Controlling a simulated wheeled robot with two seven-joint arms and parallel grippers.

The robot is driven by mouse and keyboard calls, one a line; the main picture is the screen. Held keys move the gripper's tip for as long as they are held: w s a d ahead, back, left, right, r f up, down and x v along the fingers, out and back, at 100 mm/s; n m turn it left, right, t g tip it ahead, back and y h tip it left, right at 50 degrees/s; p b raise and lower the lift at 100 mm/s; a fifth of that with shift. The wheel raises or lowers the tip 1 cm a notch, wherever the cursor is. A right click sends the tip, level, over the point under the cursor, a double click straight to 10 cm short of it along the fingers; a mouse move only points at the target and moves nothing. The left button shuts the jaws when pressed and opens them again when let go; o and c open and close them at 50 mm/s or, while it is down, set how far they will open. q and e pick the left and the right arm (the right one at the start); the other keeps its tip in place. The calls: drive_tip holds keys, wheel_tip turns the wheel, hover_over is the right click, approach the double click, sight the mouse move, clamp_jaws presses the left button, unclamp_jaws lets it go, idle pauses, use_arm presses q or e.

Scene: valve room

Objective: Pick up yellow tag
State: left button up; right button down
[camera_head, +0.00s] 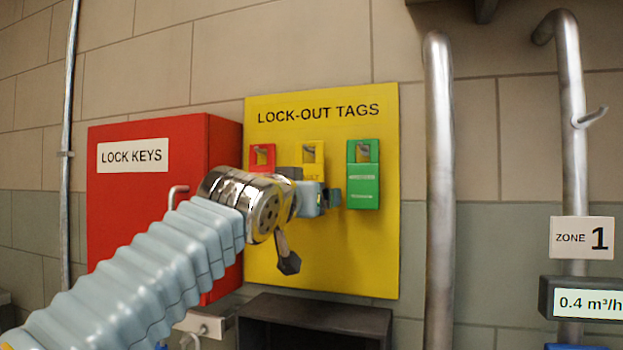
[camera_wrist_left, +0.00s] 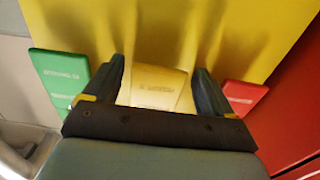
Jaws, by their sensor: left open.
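The yellow tag (camera_head: 313,154) hangs on the yellow lock-out tags board (camera_head: 330,270), between a red tag and a green tag. In the head view my left gripper (camera_head: 326,197) is in front of it and hides its lower part. In the left wrist view the yellow tag (camera_wrist_left: 160,88) lies between the two open fingers of my left gripper (camera_wrist_left: 163,82). Whether the fingers touch it I cannot tell. My right gripper is not in view.
The red tag (camera_head: 262,156) and the green tag (camera_head: 363,175) hang close on either side. A red lock keys box (camera_head: 150,220) stands left of the board. A dark open box (camera_head: 315,308) is below. A metal pipe (camera_head: 438,190) runs to the right.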

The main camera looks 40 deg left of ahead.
use_arm(q)
drive_tip(key=shift+w+d+r, duration=0.1)
drive_tip(key=shift+w+r, duration=0.05)
drive_tip(key=shift+w, duration=0.05)
drive_tip(key=shift+s, duration=0.1)
drive_tip(key=c, duration=1)
drive_tip(key=shift+c, duration=0.2)
drive_tip(key=shift+r, duration=0.25)
drive_tip(key=shift+r, duration=0.4)
drive_tip(key=shift+r, duration=0.1)
